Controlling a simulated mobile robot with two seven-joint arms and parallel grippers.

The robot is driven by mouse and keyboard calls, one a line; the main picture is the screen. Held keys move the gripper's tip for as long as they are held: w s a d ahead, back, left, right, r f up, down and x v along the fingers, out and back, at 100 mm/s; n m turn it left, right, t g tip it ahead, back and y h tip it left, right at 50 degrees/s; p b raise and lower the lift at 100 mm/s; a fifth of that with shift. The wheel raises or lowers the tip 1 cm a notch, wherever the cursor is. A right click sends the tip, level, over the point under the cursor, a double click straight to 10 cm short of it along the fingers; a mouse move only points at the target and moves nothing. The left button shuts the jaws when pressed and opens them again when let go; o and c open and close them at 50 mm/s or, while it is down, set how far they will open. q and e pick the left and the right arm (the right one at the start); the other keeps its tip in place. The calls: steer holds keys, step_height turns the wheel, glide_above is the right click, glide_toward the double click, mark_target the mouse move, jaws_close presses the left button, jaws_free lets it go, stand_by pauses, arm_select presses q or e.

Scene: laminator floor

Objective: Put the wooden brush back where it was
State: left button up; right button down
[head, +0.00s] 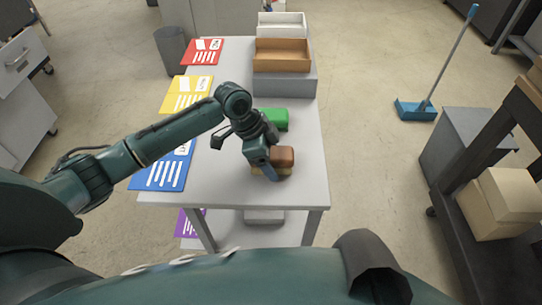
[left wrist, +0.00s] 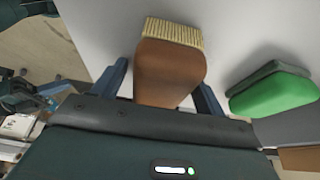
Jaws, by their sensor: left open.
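The wooden brush (head: 283,157) has a brown block back and pale bristles. It rests on the white table (head: 230,185) near its front part. My left gripper (head: 262,165) is at the brush. In the left wrist view the brush (left wrist: 170,72) lies between the two open fingers (left wrist: 160,92), with a gap visible at least on the right side. The bristles face away from the gripper palm there. My right gripper is not in view.
A green block-shaped thing with a dark underside (head: 274,119) lies just behind the brush. A brown tray (head: 283,55) and a white tray (head: 281,25) stand at the back. Red (head: 203,51), yellow (head: 187,94) and blue (head: 163,168) sheets line the left edge. The right front tabletop is clear.

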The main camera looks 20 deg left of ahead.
arm_select(q)
steer(key=shift+r, duration=0.1)
steer(key=v, duration=1.2)
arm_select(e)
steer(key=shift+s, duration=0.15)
